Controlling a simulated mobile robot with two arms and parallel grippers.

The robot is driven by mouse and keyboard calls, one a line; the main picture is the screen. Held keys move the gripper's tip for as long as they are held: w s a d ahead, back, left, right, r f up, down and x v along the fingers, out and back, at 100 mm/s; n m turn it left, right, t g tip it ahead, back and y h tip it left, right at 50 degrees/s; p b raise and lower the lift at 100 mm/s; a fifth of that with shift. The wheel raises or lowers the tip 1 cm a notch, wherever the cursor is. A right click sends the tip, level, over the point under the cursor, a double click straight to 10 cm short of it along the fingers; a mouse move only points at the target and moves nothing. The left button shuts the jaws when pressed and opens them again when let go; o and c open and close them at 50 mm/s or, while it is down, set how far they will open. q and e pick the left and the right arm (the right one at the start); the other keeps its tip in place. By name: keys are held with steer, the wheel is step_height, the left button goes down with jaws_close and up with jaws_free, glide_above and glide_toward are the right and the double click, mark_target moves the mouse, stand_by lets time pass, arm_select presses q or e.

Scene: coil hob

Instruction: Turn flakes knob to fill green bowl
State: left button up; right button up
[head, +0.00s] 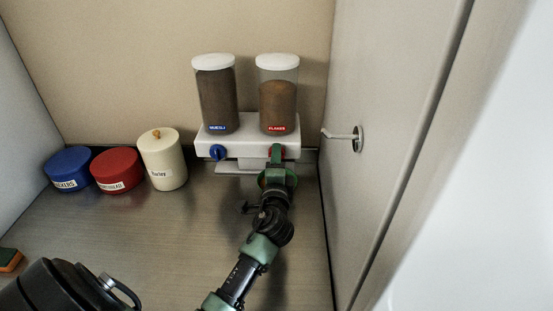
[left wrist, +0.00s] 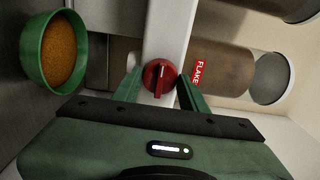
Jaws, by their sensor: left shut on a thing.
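The flakes dispenser (head: 278,95) is a clear canister with a white lid and a red label, part filled with brown flakes. Its red flakes knob (left wrist: 159,76) sits on the white base between the fingers of my left gripper (left wrist: 160,88), which is shut on it. In the head view my left gripper (head: 277,157) reaches up to the base and mostly covers the knob. The green bowl (left wrist: 36,64) shows in the left wrist view with orange-brown flakes in it. In the head view my gripper makes the bowl hard to tell apart. My right gripper is not in view.
A muesli dispenser (head: 217,100) with a blue knob (head: 217,152) stands at left. A blue tub (head: 69,168), a red tub (head: 117,170) and a cream jar (head: 163,160) line the wall. A door with a handle (head: 345,136) is close on the right. The middle counter is clear.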

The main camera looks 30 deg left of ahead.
arm_select(q)
steer(key=shift+r, duration=0.1)
steer(key=o, duration=1.3)
steer(key=shift+o, duration=0.5)
steer(key=shift+a, duration=0.1)
steer(key=b+v, duration=0.2)
steer(key=v, duration=0.5)
steer(key=shift+s, duration=0.35)
steer(key=shift+d, duration=0.25)
